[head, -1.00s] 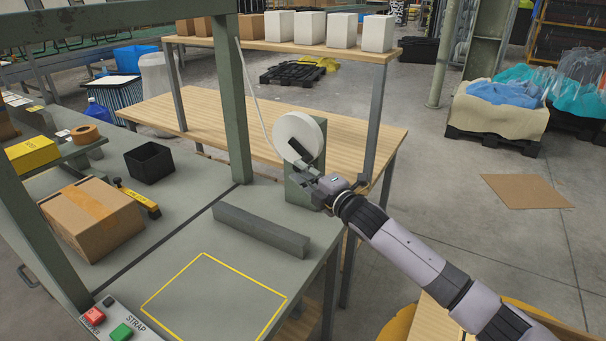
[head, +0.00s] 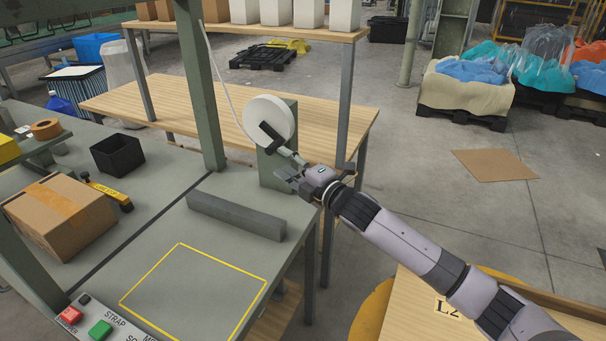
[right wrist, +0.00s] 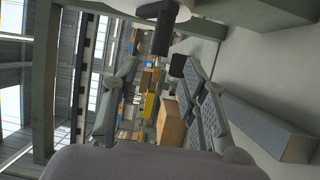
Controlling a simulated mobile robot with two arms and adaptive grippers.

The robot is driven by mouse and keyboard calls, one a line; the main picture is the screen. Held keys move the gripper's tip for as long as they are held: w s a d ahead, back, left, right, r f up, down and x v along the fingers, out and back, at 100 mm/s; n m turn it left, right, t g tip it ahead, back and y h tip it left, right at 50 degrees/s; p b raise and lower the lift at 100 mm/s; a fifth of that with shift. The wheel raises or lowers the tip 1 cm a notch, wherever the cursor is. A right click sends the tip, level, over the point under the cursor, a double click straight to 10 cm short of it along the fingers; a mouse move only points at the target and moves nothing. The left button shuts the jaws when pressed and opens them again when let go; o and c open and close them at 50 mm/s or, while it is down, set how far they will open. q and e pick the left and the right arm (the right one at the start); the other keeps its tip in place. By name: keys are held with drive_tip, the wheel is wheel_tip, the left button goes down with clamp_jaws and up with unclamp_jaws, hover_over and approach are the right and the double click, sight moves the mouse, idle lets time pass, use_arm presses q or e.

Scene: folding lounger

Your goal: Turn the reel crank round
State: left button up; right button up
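The white round reel (head: 270,119) stands on a green-grey post (head: 285,172) at the far right corner of the bench. Its black crank (head: 269,133) is on the front face and points down to the right. My right gripper (head: 289,165) is just below and in front of the crank. In the right wrist view the two fingers (right wrist: 160,85) are spread apart with nothing between them. There the black crank handle (right wrist: 162,33) is just beyond the fingertips, roughly in line with the gap. I cannot tell whether a finger touches it. My left gripper is not in view.
A long grey bar (head: 236,215) lies on the bench in front of the reel. A cardboard box (head: 60,217) and a black bin (head: 118,155) stand to the left. A green frame post (head: 203,100) rises left of the reel. A strap button panel (head: 98,325) is in front.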

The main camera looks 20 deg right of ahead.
drive_tip(key=v, duration=0.7)
drive_tip(key=shift+s, duration=0.25)
drive_tip(key=shift+d, duration=0.1)
